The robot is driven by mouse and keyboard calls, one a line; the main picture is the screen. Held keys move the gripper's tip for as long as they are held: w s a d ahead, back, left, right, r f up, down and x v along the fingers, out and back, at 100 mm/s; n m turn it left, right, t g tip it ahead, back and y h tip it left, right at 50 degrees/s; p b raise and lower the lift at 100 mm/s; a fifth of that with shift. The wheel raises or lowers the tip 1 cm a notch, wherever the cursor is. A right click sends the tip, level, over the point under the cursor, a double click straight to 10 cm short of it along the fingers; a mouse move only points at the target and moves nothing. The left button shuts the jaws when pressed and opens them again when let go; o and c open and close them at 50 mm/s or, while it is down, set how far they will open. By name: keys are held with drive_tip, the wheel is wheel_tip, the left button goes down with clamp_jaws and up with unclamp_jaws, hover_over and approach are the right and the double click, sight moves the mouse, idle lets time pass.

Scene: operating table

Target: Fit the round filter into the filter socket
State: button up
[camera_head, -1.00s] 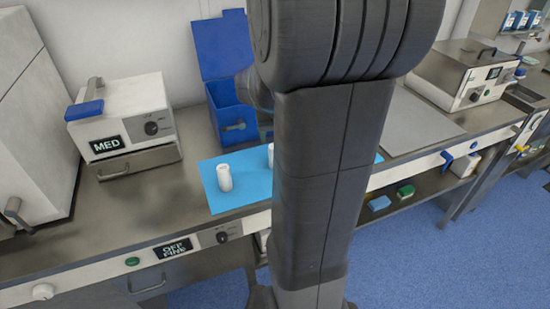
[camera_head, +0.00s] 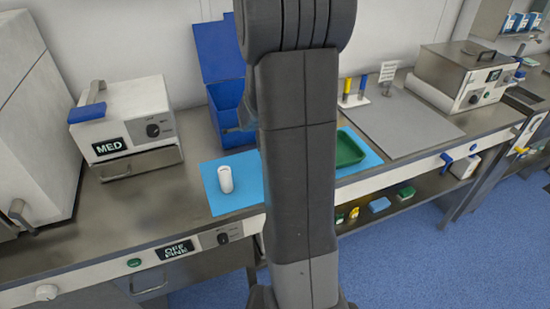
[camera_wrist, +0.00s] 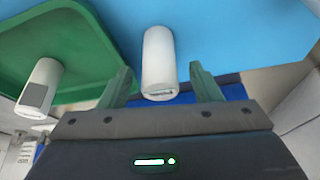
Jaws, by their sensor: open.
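In the wrist view my gripper (camera_wrist: 160,69) is open, with its two green fingers on either side of a white cylinder (camera_wrist: 159,55). Gaps show between the cylinder and both fingers. A second white cylinder (camera_wrist: 40,85) with a grey patch stands at or in the green tray (camera_wrist: 75,35) to the left. In the head view one white cylinder (camera_head: 225,180) stands upright on the blue mat (camera_head: 210,190). My arm hides the middle of the mat and my gripper there. I cannot clearly identify the round filter or the filter socket in these views.
A blue open bin (camera_head: 226,110) stands behind the mat. The MED box (camera_head: 123,118) is at the left. The green tray (camera_head: 349,148) sits on the mat's right part. A small rack with yellow and blue items (camera_head: 354,95) and a grey sheet (camera_head: 405,125) lie further right.

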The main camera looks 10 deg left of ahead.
drive_tip(key=shift+c, duration=0.2)
drive_tip(key=c, duration=1.1)
drive_tip(key=shift+r, duration=0.1)
